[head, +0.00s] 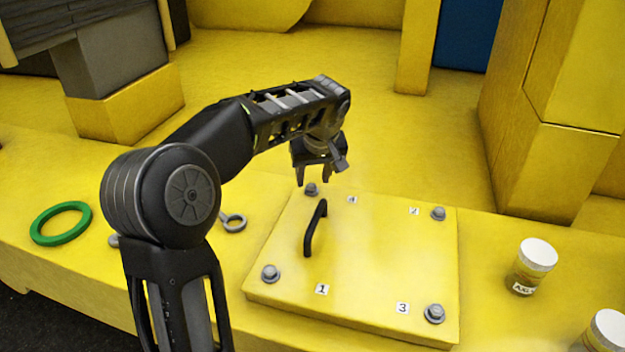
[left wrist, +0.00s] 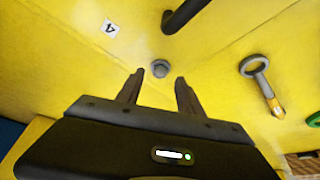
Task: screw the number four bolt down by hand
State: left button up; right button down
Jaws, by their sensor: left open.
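The number four bolt (head: 311,189) is a grey hex head at the far left corner of the yellow cover plate (head: 380,270). It also shows in the left wrist view (left wrist: 160,68), with the label 4 (left wrist: 109,28) beside it. My left gripper (head: 314,178) is open above this bolt. In the left wrist view its two fingertips (left wrist: 158,82) point at the bolt, one to each side, and I cannot tell whether they touch it. How far the bolt is screwed in is not clear. My right gripper is not in view.
Bolts stand at the other corners: number one (head: 270,273), two (head: 438,213) and three (head: 435,313). A black handle (head: 315,228) rises from the plate. A ring-ended tool (head: 233,221) and a green ring (head: 61,223) lie left. A white-lidded jar (head: 531,266) stands right.

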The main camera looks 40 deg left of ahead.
aim_at(311, 188)
pick_arm(q)
jog(key=shift+x, duration=1.35)
grip_shut()
